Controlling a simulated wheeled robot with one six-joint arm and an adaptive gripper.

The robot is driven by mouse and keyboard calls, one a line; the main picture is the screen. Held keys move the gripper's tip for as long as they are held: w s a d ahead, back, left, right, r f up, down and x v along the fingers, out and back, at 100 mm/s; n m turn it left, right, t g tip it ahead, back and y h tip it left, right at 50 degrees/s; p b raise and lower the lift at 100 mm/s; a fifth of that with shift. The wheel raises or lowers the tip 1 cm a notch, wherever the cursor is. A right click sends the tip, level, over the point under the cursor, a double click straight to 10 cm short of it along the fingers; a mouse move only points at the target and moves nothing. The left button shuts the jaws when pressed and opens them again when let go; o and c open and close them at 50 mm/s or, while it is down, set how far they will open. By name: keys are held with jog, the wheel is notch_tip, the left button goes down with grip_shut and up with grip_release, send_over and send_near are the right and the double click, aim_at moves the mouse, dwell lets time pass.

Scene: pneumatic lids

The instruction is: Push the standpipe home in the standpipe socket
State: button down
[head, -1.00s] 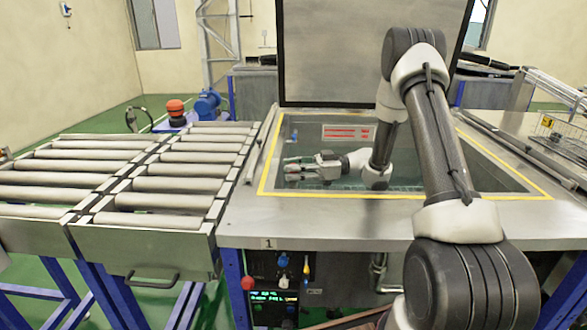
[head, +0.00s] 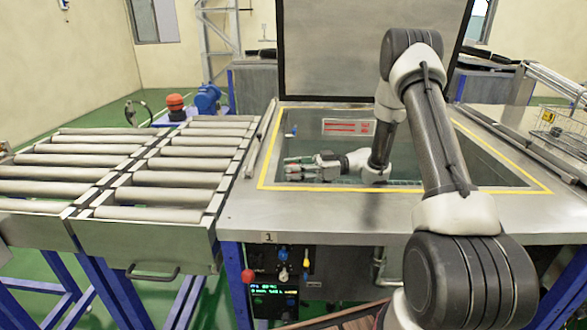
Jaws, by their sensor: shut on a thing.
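My gripper (head: 292,169) is down inside the sunken tank (head: 400,187), left of its middle, with the fingers pointing left. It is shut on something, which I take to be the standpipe. The pipe is too small and too hidden by the fingers to make out its shape or tilt. I cannot make out the standpipe socket, and I cannot tell whether the pipe is in it. My arm reaches over the tank's right front part and down into it.
A roller conveyor (head: 150,195) lies to the left. A control panel (head: 280,285) with knobs and a green display is on the tank's front. A wire basket (head: 548,125) sits at the right.

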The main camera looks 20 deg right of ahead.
jog(key=shift+f, duration=0.55)
jog(key=c, duration=1.1)
grip_release()
jog(key=s+d, duration=0.1)
jog(key=d, duration=1.1)
jog(key=shift+s, duration=0.15)
